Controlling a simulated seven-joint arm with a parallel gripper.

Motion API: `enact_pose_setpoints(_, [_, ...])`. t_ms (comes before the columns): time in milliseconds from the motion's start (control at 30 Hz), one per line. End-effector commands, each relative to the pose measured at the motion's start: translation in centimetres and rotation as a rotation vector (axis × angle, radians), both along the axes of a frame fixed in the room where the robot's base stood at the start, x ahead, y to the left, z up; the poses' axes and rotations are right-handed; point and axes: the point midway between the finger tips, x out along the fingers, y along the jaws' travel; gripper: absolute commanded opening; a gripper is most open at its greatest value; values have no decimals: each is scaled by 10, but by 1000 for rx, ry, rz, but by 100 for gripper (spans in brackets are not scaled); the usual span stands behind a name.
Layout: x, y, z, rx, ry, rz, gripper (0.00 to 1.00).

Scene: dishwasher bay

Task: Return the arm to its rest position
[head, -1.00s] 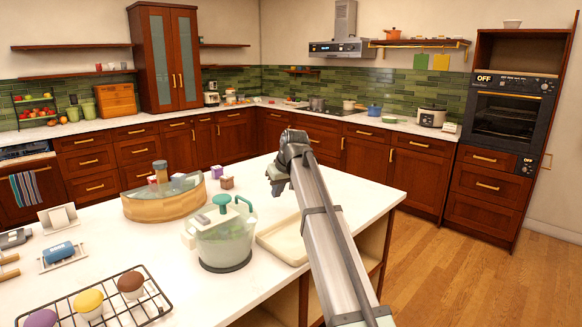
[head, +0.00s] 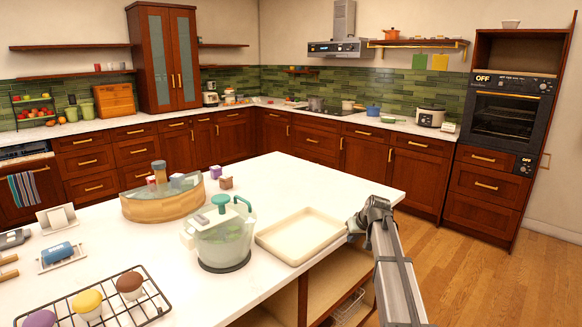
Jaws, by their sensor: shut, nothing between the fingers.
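My gripper (head: 357,229) is at the end of my arm on the right side of the head view. It is beside the right edge of the white island counter (head: 345,180), just right of a cream tray (head: 301,236). Its fingers are small and dark in this view, and they appear shut with nothing held. The arm reaches up from the bottom right, over the floor side of the island.
The empty cream tray lies near the island's right edge. A salad spinner with a green knob (head: 222,240), a wooden-based divided container (head: 163,204) and a wire rack (head: 100,305) with several cupcake-like items stand left. Wooden floor (head: 445,255) is open at right.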

Motion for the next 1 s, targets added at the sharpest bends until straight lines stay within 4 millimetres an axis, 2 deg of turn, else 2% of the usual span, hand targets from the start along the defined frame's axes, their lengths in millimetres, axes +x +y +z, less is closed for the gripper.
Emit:
enact_pose_setpoints(267, [-46, 11, -102, -3, 131, -18, 0])
enact_pose_setpoints(467, [-92, 19, -182, -9, 243, -34, 0])
enact_pose_setpoints(700, [-159, 29, -268, -25, 378, -52, 0])
enact_pose_setpoints(1000, [-254, 38, -358, -51, 544, -71, 0])
